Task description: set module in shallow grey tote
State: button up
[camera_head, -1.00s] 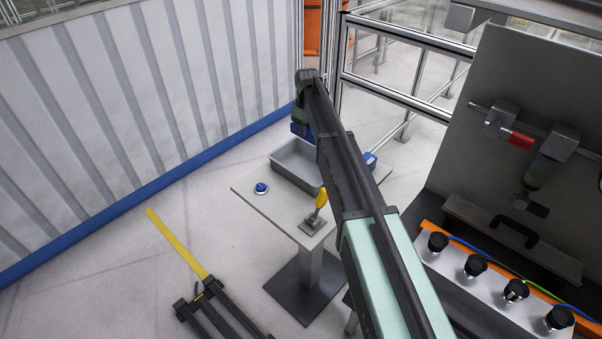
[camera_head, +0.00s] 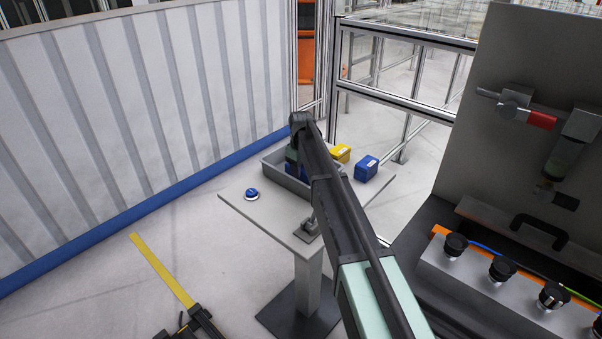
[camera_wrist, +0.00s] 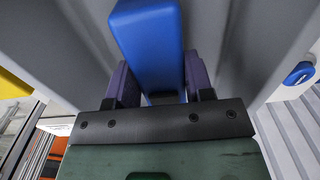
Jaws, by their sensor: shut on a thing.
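The blue module (camera_wrist: 150,45) is held between the two dark purple fingers of my gripper (camera_wrist: 156,82) in the wrist view. The shallow grey tote (camera_head: 279,186) stands on a small pedestal table. In the head view my gripper (camera_head: 292,160) is down at the tote, within its rim outline. The lower part of the module is hidden there by my arm and the tote wall. In the wrist view the grey tote walls (camera_wrist: 228,45) rise around the module. I cannot tell whether the module touches the tote floor.
On the table (camera_head: 262,222) are a blue round button (camera_head: 252,194) left of the tote, a grey clamp-like fixture (camera_head: 307,230) in front, and yellow (camera_head: 340,153) and blue (camera_head: 366,168) blocks behind. A panel with black knobs (camera_head: 502,269) stands at right.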

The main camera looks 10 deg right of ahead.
jog(key=shift+f+b, duration=0.25)
jog(key=shift+b, duration=0.05)
jog(key=o, duration=1)
jog(key=shift+r, duration=0.15)
jog(key=shift+o, duration=0.2)
notch_tip(320, 180, up, 13)
jog(key=p, duration=1.3)
jog(key=s+m, duration=0.7)
jog(key=s, duration=3.1)
jog(key=shift+s+a+f, duration=0.2)
jog(key=shift+s+f, duration=0.1)
jog(key=shift+f, duration=0.05)
